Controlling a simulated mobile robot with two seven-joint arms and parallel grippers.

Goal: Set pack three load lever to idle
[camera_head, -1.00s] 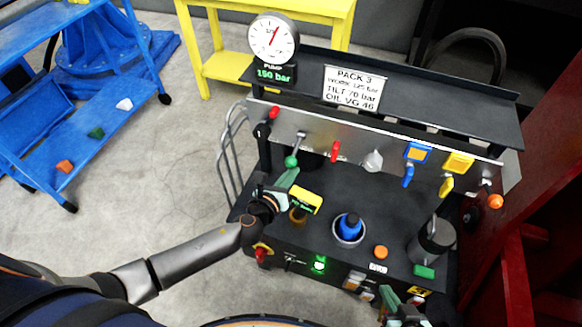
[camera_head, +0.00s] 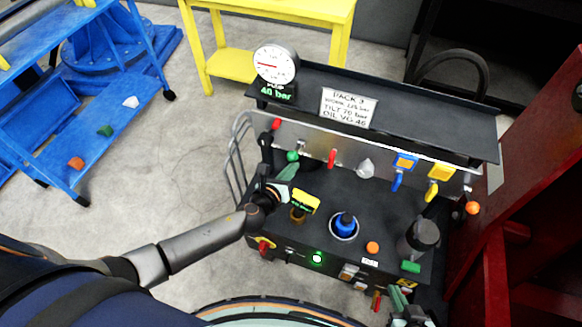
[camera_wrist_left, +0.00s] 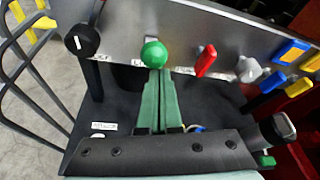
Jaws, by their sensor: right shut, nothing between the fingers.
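The load lever with a green ball knob (camera_head: 293,156) sticks out from the grey panel of the pack three unit. In the left wrist view the green ball (camera_wrist_left: 154,54) is right at my left fingertips, and its stem is hidden. My left gripper (camera_head: 289,168) has its green fingers together below the knob; they appear to touch it, not enclose it. The round gauge (camera_head: 276,64) has its needle pointing left, and the display (camera_head: 278,93) under it reads 40 bar. My right gripper (camera_head: 403,286) is shut and empty at the front right of the unit.
A red lever (camera_head: 332,158), a grey knob (camera_head: 365,168), and blue (camera_head: 397,181) and yellow (camera_head: 432,190) handles line the panel to the right. A black knob (camera_wrist_left: 82,40) is left of the green ball.

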